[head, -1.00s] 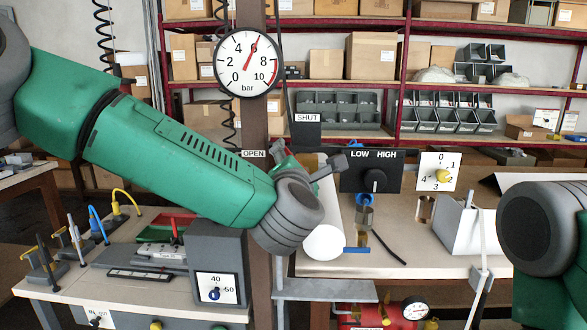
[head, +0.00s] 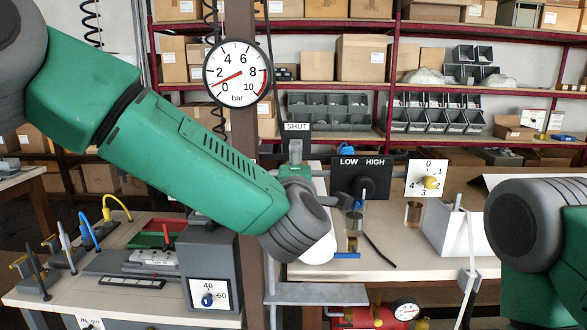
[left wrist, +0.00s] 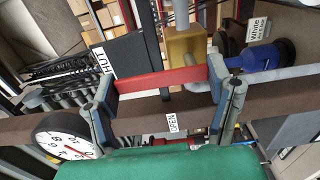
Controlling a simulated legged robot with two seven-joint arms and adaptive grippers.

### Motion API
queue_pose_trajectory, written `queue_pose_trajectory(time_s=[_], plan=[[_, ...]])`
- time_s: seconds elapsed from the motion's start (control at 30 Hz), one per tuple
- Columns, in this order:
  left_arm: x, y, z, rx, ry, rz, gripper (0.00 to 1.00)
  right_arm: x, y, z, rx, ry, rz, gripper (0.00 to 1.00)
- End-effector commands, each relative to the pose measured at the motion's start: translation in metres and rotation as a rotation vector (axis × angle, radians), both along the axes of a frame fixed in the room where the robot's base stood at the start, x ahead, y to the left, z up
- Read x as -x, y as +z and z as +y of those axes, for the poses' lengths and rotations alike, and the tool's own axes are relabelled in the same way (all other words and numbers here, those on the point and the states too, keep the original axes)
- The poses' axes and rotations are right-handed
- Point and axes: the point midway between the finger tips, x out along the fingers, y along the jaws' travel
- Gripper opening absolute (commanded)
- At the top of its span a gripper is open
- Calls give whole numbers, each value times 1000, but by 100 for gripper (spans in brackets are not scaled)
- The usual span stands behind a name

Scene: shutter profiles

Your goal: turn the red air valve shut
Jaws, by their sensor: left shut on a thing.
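My left gripper (head: 296,152) is raised at the brown post, just under the SHUT sign (head: 297,127); the arm hides much of the valve in the head view. In the left wrist view its fingers (left wrist: 166,88) are shut on the red lever of the air valve (left wrist: 160,80), which lies across between them. The brass valve body (left wrist: 187,46) is beside the lever. The SHUT sign also shows there (left wrist: 103,62), near one end of the lever, and the OPEN label (left wrist: 172,122) is on the post. My right gripper is out of view.
The pressure gauge (head: 237,73) on the post reads about 1 bar. A LOW/HIGH switch box (head: 360,178) and a dial plate (head: 428,180) stand close to the right of my gripper. Devices crowd the left bench (head: 150,300).

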Motion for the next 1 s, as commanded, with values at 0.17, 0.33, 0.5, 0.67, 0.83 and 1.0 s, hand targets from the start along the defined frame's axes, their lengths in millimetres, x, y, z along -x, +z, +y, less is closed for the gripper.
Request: queue_pose_trajectory(time_s=[0.17,0.33,0.5,0.67,0.83,1.0], plan=[[0,-1,-2,-23,-3,2,22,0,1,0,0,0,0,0],[0,-2,-2,-28,-3,3,22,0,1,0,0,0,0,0],[0,-2,-2,-29,-4,4,22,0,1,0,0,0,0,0],[0,-2,-2,-28,-3,4,96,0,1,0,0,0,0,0],[1,-1,-1,-26,-2,2,96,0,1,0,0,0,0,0],[9,-1,-2,-26,-3,1,96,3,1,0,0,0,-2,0]])
